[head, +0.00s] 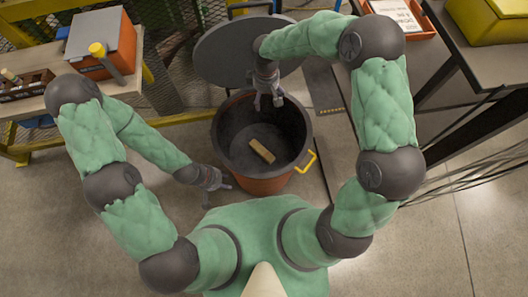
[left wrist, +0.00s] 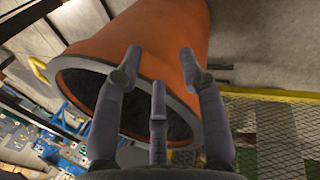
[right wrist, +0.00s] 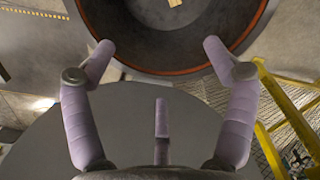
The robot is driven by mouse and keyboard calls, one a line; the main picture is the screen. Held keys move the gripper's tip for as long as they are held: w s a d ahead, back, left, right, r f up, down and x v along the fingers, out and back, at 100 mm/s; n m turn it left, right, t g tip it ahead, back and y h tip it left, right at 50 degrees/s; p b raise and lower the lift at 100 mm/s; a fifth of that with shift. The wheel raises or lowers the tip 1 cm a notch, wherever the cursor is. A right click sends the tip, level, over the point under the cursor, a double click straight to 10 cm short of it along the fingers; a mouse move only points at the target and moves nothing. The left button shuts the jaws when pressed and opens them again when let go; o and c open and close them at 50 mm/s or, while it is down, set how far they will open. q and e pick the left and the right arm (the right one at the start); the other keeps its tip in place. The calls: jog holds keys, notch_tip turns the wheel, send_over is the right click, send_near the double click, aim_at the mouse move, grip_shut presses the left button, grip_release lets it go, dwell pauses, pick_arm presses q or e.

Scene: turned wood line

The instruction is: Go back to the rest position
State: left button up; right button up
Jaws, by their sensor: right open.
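My left gripper (head: 222,186) is at the left front of the orange bin (head: 262,186), outside its wall. In the left wrist view my left gripper (left wrist: 160,70) has its fingers spread, with nothing between them, and the bin (left wrist: 170,30) is close beyond them. In the right wrist view my right gripper (right wrist: 158,60) is open and empty. A wooden block (head: 262,150) lies on the dark floor of the bin; part of it shows in the right wrist view (right wrist: 175,2).
The round grey lid (head: 215,55) is behind the bin. A yellow handle (head: 306,162) sticks out at the bin's right. A wooden bench (head: 35,108) with an orange-and-grey box (head: 100,40) stands at left. A grey table (head: 490,65) stands at right. The floor at lower right is clear.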

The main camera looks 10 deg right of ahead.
dwell(0.3)
jog(key=s+f+m+y, duration=0.1)
jog(key=s+f+m, duration=0.2)
jog(key=s+f, duration=0.2)
jog(key=s+f+m+y, duration=0.1)
jog(key=s+f+m, duration=0.3)
jog(key=s, duration=0.6)
jog(key=s+a+f+m+y, duration=0.1)
jog(key=s+f+m, duration=0.3)
jog(key=s+f, duration=0.4)
jog(key=shift+a+f+y, duration=0.1)
jog(key=shift+y, duration=0.4)
